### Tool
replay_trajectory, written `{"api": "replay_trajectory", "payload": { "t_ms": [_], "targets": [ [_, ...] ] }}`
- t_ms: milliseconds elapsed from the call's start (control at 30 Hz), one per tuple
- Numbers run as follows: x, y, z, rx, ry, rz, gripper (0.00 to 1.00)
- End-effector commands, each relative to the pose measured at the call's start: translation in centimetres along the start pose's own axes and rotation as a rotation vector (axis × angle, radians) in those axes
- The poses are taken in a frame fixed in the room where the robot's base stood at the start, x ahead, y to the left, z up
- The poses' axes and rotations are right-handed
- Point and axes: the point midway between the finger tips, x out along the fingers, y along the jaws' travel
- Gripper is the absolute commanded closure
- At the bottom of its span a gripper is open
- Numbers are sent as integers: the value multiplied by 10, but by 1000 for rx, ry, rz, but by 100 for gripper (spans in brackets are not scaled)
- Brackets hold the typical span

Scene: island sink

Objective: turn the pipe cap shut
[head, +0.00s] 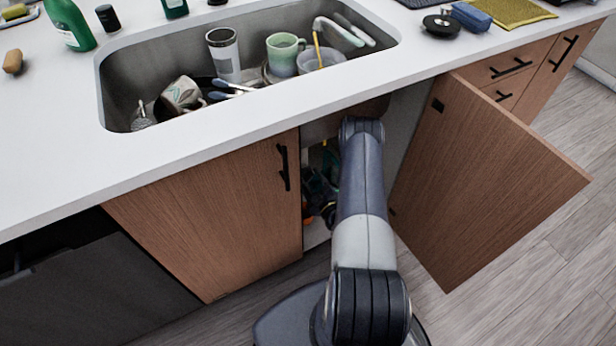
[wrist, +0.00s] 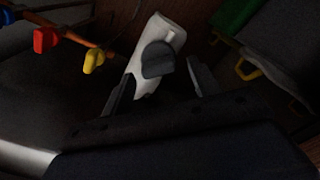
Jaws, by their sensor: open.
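In the wrist view, a dark grey cap with a flat grip (wrist: 158,60) sits on a white pipe piece (wrist: 150,32). The pipe is tilted in the dark cabinet. My gripper (wrist: 162,68) is open, with one finger on each side of the cap in the picture. I see no clear contact, and the depth between fingers and cap is hard to judge. In the head view my arm reaches into the cabinet under the sink, and my gripper and the cap are hidden there.
A red valve handle (wrist: 46,39) and a yellow one (wrist: 94,60) sit on a copper pipe at left. A green object (wrist: 234,14) is at upper right. The right cabinet door (head: 480,185) stands open; the left door (head: 215,215) is closed. Dishes fill the sink (head: 120,80) above.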

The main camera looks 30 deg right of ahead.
Motion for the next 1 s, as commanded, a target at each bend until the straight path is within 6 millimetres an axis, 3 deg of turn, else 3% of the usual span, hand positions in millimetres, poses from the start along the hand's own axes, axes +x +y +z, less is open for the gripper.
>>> {"api": "replay_trajectory", "payload": {
  "t_ms": [200, 533, 1000],
  "targets": [
    [23, 0, 0, -1, 0, 0, 42],
    [26, 0, 0, 0, -1, 0, 42],
    [26, 0, 0, 0, -1, -1, 80]
  ]
}}
